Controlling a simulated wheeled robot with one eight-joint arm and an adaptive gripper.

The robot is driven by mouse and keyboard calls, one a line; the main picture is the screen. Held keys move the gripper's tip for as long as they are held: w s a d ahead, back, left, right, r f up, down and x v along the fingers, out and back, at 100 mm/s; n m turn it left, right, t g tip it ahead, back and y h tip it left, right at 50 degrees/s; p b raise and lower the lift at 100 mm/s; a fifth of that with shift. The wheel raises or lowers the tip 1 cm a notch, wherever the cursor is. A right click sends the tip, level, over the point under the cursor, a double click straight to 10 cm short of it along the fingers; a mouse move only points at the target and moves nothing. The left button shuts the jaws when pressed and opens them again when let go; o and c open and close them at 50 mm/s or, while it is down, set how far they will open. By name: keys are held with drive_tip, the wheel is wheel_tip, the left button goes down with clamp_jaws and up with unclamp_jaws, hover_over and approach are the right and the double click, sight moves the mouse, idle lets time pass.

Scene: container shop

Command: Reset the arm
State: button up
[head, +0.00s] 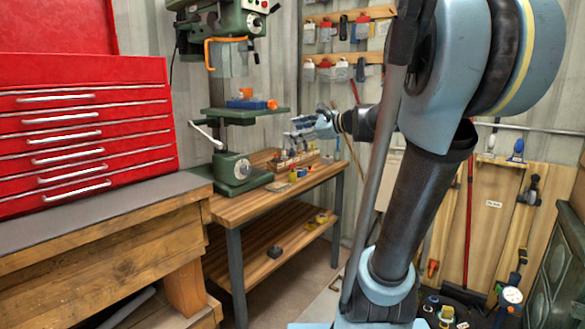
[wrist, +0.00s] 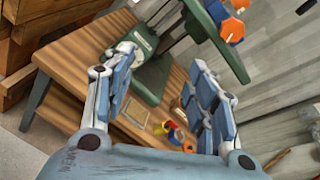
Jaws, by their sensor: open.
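My gripper (head: 303,128) is in front of the wall, above and beside the right end of the wooden bench, with my arm folded up on the right of the head view. In the wrist view my gripper (wrist: 163,95) has its two blue fingers spread wide. Nothing is between the fingers; the bench and small items show beyond them, apart from the gripper.
A green drill press (head: 232,165) stands on the wooden bench (head: 285,195), beside a wooden tray (head: 296,162) of small parts. A red tool chest (head: 85,130) sits on the left workbench (head: 100,215). Tools hang on the wall panel (head: 500,215) at right.

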drive_tip(key=s+d+f+n+g+h, duration=0.25)
drive_tip(key=s+f+n, duration=0.25)
drive_tip(key=s+f, duration=0.4)
drive_tip(key=s+d+f+n+g+h, duration=0.2)
drive_tip(key=s+f+n+h, duration=0.35)
drive_tip(key=f, duration=0.55)
drive_tip(key=s+d+f+n+g+h, duration=0.2)
drive_tip(key=s+d+f+n+h, duration=0.2)
drive_tip(key=s+d+f+n, duration=0.4)
drive_tip(key=s+d+f, duration=0.4)
drive_tip(key=s, duration=0.1)
drive_tip(key=shift+h, duration=0.4)
drive_tip(key=shift+w+a+f, duration=0.1)
drive_tip(key=shift+w+f, duration=0.05)
drive_tip(key=shift+w+f, duration=0.15)
drive_tip(key=shift+w, duration=0.2)
